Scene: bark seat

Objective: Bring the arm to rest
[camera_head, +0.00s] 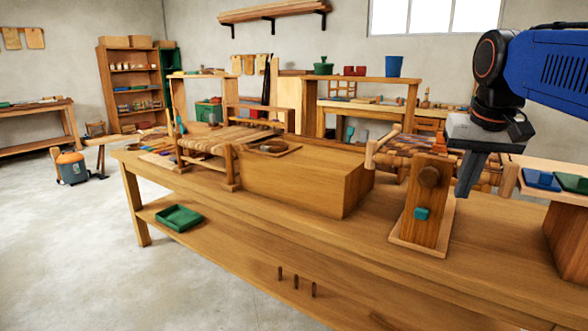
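My blue arm (560,70) reaches in from the upper right. My gripper (467,188) hangs from it, pointing down over the right part of the workbench (330,235). Its dark finger is seen side-on, so I cannot tell whether it is open or shut. I see nothing held in it. Behind and left of the finger is a woven bark strip seat (405,150) on a wooden frame, partly hidden by my gripper. In front of that seat stands a wooden post (427,190) with a round knob and a small teal piece (421,214).
A small chair with a woven seat (210,142) stands on the bench's left, beside a large wooden block (300,178). Blue and green trays (541,179) sit at the far right. A green tray (179,217) lies on the lower shelf.

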